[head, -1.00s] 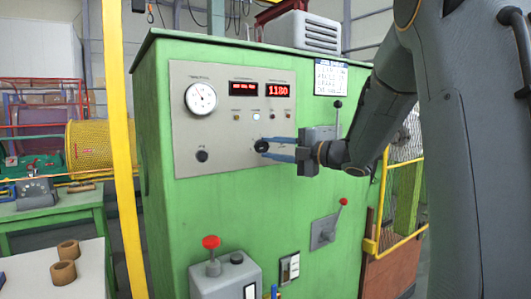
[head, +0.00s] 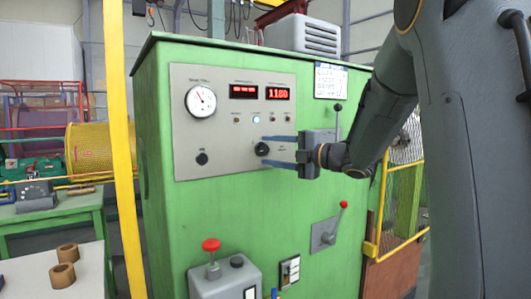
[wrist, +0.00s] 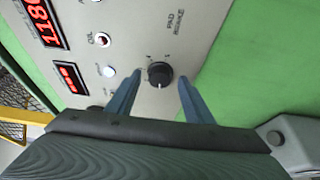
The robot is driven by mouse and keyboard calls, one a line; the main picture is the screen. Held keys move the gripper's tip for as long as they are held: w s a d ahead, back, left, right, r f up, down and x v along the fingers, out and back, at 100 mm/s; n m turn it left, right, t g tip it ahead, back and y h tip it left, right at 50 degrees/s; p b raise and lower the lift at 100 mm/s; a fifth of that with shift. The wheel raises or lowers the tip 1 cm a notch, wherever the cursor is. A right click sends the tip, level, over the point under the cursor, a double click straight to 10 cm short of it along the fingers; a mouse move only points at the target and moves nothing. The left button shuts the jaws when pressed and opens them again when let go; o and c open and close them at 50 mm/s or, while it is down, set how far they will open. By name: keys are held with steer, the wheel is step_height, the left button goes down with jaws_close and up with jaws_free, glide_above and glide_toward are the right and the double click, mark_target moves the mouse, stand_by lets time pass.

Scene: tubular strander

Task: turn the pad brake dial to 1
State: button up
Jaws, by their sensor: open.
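The pad brake dial (head: 262,149) is a small black round knob at the lower right of the grey panel on the green cabinet. In the wrist view the dial (wrist: 160,74) has a pale pointer mark on its lower side and the label PAD BRAKE printed beside it.
The panel (head: 232,167) also carries a gauge (head: 200,100), red displays (head: 278,93), small lamps and another black knob (head: 202,159). Below are a red-knobbed lever (head: 343,205) and a red mushroom button (head: 211,245). A yellow post (head: 121,150) stands left of the cabinet.

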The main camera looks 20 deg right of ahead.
steer(key=b+v, duration=0.1)
steer(key=v, duration=0.6)
steer(key=shift+s+d, duration=0.2)
steer(key=shift+s, duration=0.05)
